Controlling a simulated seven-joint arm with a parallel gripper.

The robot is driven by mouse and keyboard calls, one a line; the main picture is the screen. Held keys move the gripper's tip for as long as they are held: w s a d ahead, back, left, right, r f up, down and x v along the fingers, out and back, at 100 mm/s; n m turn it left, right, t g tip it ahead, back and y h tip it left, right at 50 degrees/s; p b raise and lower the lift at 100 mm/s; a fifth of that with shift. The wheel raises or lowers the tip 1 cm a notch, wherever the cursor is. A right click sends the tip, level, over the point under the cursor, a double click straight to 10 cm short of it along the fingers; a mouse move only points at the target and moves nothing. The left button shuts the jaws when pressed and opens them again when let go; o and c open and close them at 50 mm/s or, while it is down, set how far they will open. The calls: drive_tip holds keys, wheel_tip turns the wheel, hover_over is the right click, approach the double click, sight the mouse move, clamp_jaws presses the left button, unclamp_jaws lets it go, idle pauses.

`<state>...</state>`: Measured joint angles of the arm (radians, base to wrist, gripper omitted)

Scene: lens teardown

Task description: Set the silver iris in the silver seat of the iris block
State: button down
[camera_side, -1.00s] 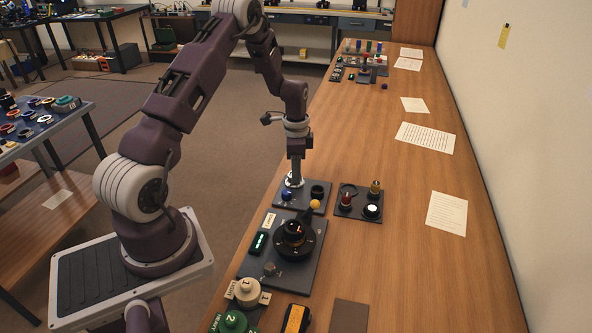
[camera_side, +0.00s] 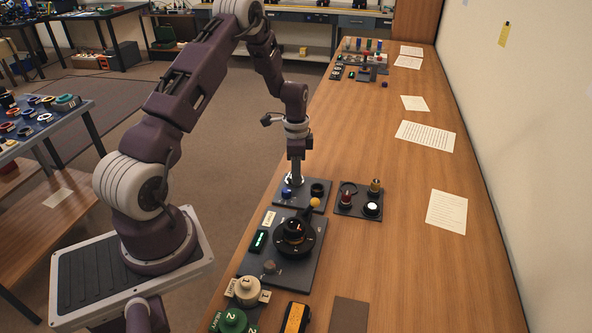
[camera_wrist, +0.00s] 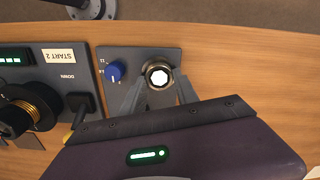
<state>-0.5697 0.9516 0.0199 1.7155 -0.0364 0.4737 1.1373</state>
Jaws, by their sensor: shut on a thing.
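My gripper (camera_wrist: 160,90) points straight down over the grey iris block (camera_wrist: 109,53), with its fingers closed on the silver iris (camera_wrist: 158,65). In the wrist view the iris is a pale ring with a bright white centre, between the fingertips. In the side view my gripper (camera_side: 295,181) is low over the left rear part of the iris block (camera_side: 304,204), beside a blue knob (camera_side: 286,193). A dark round seat (camera_side: 317,188) stands to the right on the block. The silver seat is hidden under the iris and fingers; I cannot tell whether the iris touches it.
A small dark tray (camera_side: 346,211) with several parts lies to the right. Numbered round pieces (camera_side: 247,291) stand nearer. The table beyond the block is mostly clear.

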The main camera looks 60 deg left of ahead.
drive_tip(key=shift+f, duration=0.1)
drive_tip(key=c, duration=0.9)
unclamp_jaws()
drive_tip(key=shift+o, duration=0.7)
drive_tip(key=o, duration=0.4)
drive_tip(key=shift+r, duration=3.5)
drive_tip(key=shift+r, duration=0.1)
